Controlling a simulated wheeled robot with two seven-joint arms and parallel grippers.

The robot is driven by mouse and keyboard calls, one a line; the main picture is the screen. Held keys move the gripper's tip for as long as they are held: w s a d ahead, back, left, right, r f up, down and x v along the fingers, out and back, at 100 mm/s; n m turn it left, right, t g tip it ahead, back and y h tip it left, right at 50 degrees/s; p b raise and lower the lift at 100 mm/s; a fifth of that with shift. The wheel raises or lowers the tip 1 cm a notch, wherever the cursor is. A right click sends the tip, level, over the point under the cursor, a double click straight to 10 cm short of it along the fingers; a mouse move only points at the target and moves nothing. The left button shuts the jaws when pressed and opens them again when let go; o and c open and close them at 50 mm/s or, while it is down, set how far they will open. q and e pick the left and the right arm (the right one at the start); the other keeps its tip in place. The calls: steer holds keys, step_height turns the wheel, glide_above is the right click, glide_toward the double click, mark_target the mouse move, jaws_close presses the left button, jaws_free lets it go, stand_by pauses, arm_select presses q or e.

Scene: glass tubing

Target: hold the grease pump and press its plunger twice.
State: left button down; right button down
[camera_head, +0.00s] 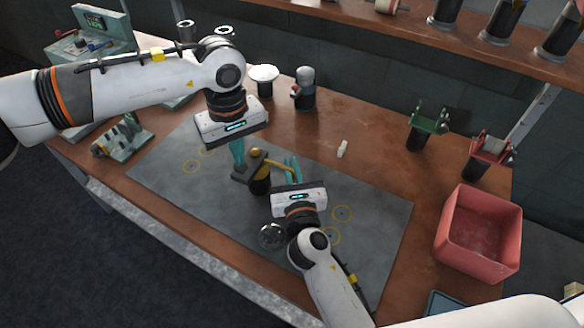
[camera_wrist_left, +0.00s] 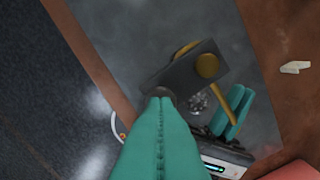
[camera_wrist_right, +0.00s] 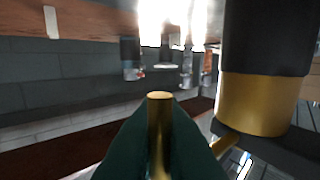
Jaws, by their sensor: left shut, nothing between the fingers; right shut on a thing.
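The grease pump (camera_head: 261,186) is dark with brass parts and looks upright over the grey mat. Its brass spout (camera_head: 274,162) is between the fingers of my right gripper (camera_head: 292,168), which is shut on it. In the right wrist view the brass spout (camera_wrist_right: 160,115) stands between the teal fingers, and the black-and-gold pump body (camera_wrist_right: 255,100) is at right. My left gripper (camera_head: 238,158) is shut and empty. In the left wrist view its fingertips (camera_wrist_left: 163,100) are at the end of the pump's dark top piece (camera_wrist_left: 180,76); I cannot tell whether they touch.
A clear glass piece (camera_head: 271,236) is near my right wrist on the grey mat (camera_head: 170,165). A small white piece (camera_head: 342,148) lies behind. A red bin (camera_head: 462,250) stands at right. Several tools line the back; the mat's left part is clear.

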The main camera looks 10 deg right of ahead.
arm_select(q)
steer(key=shift+f, duration=0.8)
steer(key=shift+r, duration=0.85)
steer(key=shift+f, duration=0.3)
steer(key=shift+f, duration=0.55)
steer(key=shift+r, duration=0.85)
